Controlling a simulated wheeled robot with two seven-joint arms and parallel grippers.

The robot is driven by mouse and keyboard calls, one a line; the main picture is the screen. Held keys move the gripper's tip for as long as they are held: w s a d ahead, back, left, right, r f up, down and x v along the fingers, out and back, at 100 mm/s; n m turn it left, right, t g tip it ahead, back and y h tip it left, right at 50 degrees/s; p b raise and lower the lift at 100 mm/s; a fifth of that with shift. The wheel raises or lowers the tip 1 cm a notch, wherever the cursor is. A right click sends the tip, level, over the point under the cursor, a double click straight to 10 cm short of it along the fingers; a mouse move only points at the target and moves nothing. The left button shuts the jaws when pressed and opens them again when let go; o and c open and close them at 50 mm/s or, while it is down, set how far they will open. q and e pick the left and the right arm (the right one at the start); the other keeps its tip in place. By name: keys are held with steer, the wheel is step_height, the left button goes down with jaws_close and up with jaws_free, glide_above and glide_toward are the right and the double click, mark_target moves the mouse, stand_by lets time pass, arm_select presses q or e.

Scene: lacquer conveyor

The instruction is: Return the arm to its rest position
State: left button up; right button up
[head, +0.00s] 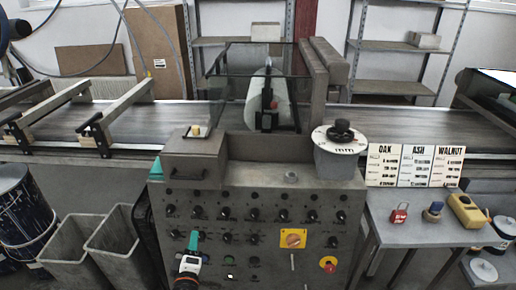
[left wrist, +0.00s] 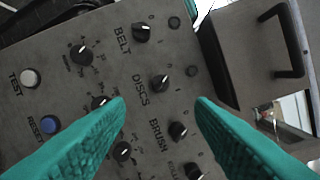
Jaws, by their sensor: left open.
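My left gripper (head: 193,240) is in front of the lower left part of the grey control panel (head: 258,200) in the head view. In the left wrist view, its two teal fingers (left wrist: 160,104) stand apart with nothing between them. Behind them are panel knobs by the words BELT, DISCS and BRUSH, a white TEST button (left wrist: 30,78) and a blue RESET button (left wrist: 50,124). I cannot tell how far the fingertips are from the panel. My right gripper is in neither view.
A grey box with a handle (head: 193,160) juts out above the panel. A round dial (head: 340,136) stands at its upper right. A side table (head: 425,228) holds a red padlock (head: 399,214) and a yellow device (head: 467,210). Grey bins (head: 62,245) stand at left.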

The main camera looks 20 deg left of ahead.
arm_select(q)
steer(key=s+d+f+m+g+h, duration=0.2)
steer(key=s+d+f+m, duration=0.2)
steer(key=f, duration=0.5)
steer(key=s+d+f+m+g+h, duration=0.2)
steer(key=s+d+f+m, duration=0.2)
steer(key=f, duration=0.5)
steer(key=s+d+f+m+g+h, duration=0.2)
steer(key=s+d+f+m+h, duration=0.15)
steer(key=f, duration=0.55)
steer(key=s+f+m+g, duration=0.3)
steer(key=s+f, duration=0.1)
steer(key=s, duration=0.6)
steer(key=s+a+f+m+g, duration=0.1)
steer(key=s+f+m+g, duration=0.2)
steer(key=s, duration=0.7)
steer(key=s+a+f+m+g+y, duration=0.1)
steer(key=s+f+m+g, duration=0.2)
steer(key=s+f, duration=0.4)
steer(key=s, duration=0.3)
steer(key=shift+s+f, duration=0.2)
steer(key=shift+f, duration=0.05)
steer(key=shift+d, duration=0.1)
steer(key=shift+c, duration=1.2)
steer(key=shift+w, duration=0.2)
steer(key=shift+c, duration=0.2)
